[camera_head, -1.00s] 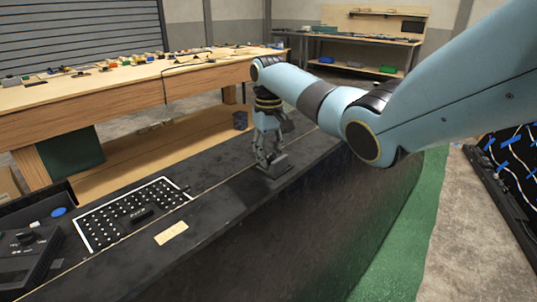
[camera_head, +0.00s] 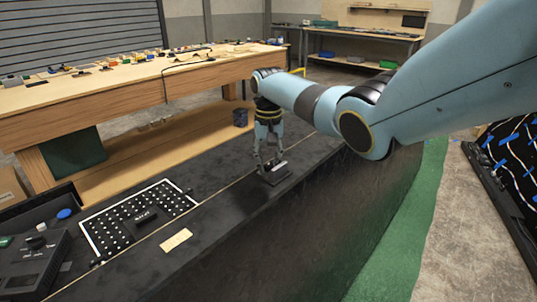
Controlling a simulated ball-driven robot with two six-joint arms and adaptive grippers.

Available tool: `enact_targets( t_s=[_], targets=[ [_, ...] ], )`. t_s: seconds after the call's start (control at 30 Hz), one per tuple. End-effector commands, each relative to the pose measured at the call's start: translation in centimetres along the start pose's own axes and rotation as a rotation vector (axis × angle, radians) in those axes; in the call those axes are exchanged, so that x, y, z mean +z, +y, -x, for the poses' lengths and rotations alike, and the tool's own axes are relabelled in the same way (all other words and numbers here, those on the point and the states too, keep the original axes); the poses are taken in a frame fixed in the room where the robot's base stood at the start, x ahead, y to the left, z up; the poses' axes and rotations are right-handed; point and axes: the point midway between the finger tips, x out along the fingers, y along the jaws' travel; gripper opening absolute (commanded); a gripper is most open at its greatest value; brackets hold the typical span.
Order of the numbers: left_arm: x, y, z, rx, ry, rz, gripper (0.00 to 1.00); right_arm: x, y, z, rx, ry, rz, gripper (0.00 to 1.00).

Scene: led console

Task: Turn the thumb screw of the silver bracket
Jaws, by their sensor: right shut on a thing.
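A small bracket (camera_head: 275,178) with a dark base and a lighter grey top part stands on the black bench top, near the bench's right edge. My right gripper (camera_head: 269,163) points straight down over it, its fingers shut at the top of the bracket. The thumb screw is too small and too covered by the fingers to make out, so I take it that the fingers are shut on it. My left gripper is not in view.
A white-framed dotted panel (camera_head: 140,216) and a tan label plate (camera_head: 176,239) lie on the black bench (camera_head: 215,225). A black control box (camera_head: 35,262) stands at the lower left. A wooden table (camera_head: 130,85) with small parts runs behind.

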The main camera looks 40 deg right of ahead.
Motion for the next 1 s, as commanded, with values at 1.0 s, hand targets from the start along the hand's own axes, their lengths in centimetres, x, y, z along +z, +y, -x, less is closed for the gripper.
enact_targets(
  t_s=[1.0],
  targets=[
    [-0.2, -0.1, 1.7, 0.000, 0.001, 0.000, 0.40, -0.2, 0.0, 0.2, -0.002, 0.005, -0.192, 0.39]
  ],
)
